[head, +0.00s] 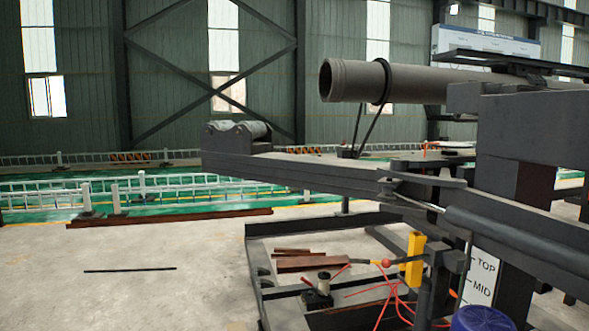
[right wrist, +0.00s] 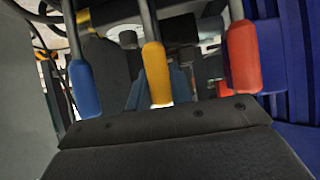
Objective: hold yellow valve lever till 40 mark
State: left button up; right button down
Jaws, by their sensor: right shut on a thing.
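In the right wrist view, three valve levers hang from the top: one with a blue grip (right wrist: 84,90), one with a yellow grip (right wrist: 156,72) and one with a red grip (right wrist: 243,58). The yellow lever is in the middle. The dark body of my right gripper (right wrist: 158,100) fills the lower part, and its jaws are shut on the yellow lever; the contact is mostly hidden. Neither gripper shows in the head view, and no levers can be made out there. I see no 40 mark.
The head view shows a large grey pipe (head: 410,82) on a dark machine frame (head: 310,168). A white TOP/MID scale board (head: 482,278) stands at right, above a blue object (head: 481,319). A yellow block (head: 414,258) sits near red cables. The floor at left is mostly clear.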

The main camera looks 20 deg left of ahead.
jog(key=shift+d+r, duration=0.1)
dwell(0.3)
jog(key=shift+w+d+p, duration=0.2)
jog(key=shift+d+p, duration=0.05)
jog(key=shift+p, duration=0.2)
jog(key=shift+w+d+g+y, duration=0.1)
jog(key=shift+d+g+y, duration=0.05)
jog(key=shift+g+y, duration=0.2)
